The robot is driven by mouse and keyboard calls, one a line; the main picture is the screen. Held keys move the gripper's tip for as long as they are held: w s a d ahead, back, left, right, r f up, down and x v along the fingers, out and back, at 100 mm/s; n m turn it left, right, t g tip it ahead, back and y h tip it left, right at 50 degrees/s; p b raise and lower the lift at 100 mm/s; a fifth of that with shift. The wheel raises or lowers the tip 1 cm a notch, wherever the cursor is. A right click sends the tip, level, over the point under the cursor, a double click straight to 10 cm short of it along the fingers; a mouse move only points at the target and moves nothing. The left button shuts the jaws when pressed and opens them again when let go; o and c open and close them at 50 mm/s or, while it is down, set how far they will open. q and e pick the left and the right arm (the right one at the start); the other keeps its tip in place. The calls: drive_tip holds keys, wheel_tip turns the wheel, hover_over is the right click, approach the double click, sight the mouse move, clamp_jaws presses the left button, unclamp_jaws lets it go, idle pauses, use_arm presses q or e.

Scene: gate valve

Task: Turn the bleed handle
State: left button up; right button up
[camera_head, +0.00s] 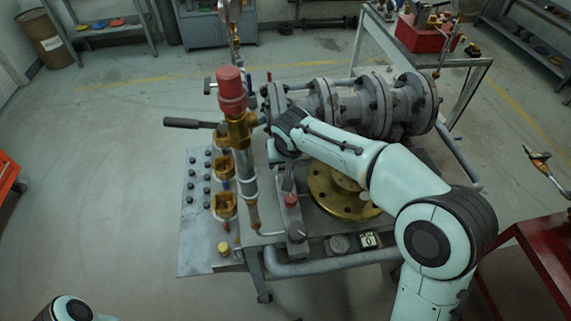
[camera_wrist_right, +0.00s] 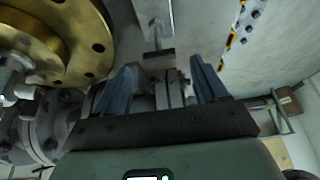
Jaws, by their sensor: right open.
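A brass valve column (camera_head: 242,150) with a red cap (camera_head: 231,88) stands at the left of the bench. A dark grey lever handle (camera_head: 190,123) sticks out to its left; I cannot tell for sure whether it is the bleed handle. My right arm reaches in over the bench, and its hand is mostly hidden in the head view. In the right wrist view my right gripper (camera_wrist_right: 165,85) is open. Grey metal parts (camera_wrist_right: 172,92) show between its blue fingers, with no visible grip on them. A T-shaped grey piece (camera_wrist_right: 156,52) lies just beyond the fingertips. My left gripper is out of view.
The large flanged grey valve body (camera_head: 350,105) lies behind my right forearm. A brass flange (camera_head: 342,205) sits beside the hand and also shows in the right wrist view (camera_wrist_right: 60,45). A small red knob (camera_head: 291,199) stands near the bench front. Floor left of the bench is clear.

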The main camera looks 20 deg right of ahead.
drive_tip(key=v, duration=0.6)
drive_tip(key=shift+r, duration=0.35)
drive_tip(key=shift+s, duration=0.1)
